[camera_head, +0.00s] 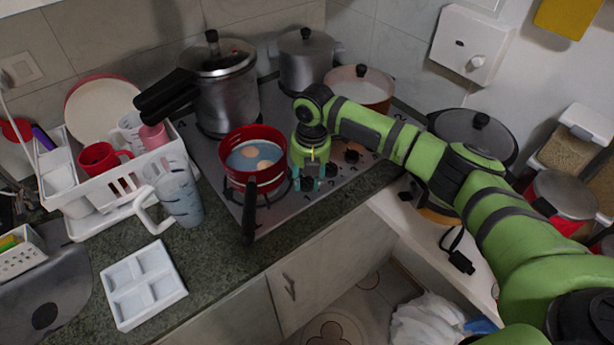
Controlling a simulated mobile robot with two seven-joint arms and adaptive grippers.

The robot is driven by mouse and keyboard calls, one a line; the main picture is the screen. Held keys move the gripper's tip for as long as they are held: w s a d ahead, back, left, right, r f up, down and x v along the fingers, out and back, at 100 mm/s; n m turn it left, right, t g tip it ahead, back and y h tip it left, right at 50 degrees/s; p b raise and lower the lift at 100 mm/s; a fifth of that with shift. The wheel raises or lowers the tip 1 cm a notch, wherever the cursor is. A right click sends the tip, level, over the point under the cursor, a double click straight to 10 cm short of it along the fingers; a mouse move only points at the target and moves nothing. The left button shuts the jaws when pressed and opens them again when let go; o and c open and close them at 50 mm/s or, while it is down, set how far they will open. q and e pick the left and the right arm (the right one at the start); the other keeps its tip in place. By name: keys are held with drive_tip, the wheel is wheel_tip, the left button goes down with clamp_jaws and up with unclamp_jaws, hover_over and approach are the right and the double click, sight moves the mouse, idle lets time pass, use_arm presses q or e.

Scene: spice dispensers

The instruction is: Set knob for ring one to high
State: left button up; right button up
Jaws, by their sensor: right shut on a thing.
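The cooktop (229,192) sits in the counter, with a row of dark knobs along its right side. My right gripper (308,184) reaches down at the near end of this row. It is shut on the nearest knob (307,186), beside the printed number 1. The fingers largely hide that knob, so I cannot tell its setting. Another knob (352,156) stands farther back in the row, clear of the gripper. My left gripper is out of view.
A red pan (272,140) with its handle toward me stands just left of my right gripper. A pressure cooker (226,95), a steel pot (307,62) and a lidded pot (360,88) stand behind. A dish rack (115,185) and a jug (180,197) are on the left.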

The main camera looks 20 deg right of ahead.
drive_tip(key=m+p, duration=0.2)
drive_tip(key=shift+s+r+p, duration=0.1)
drive_tip(key=shift+r+p, duration=0.05)
drive_tip(key=shift+p, duration=0.25)
drive_tip(key=shift+m+p, duration=0.8)
drive_tip(key=shift+m, duration=0.2)
drive_tip(key=shift+m+p, duration=0.9)
drive_tip(key=shift+m, duration=0.2)
drive_tip(key=shift+m+h+p, duration=0.3)
drive_tip(key=shift+m+p, duration=0.45)
drive_tip(key=shift+m, duration=0.35)
drive_tip(key=shift+f, duration=0.2)
drive_tip(key=o, duration=1.2)
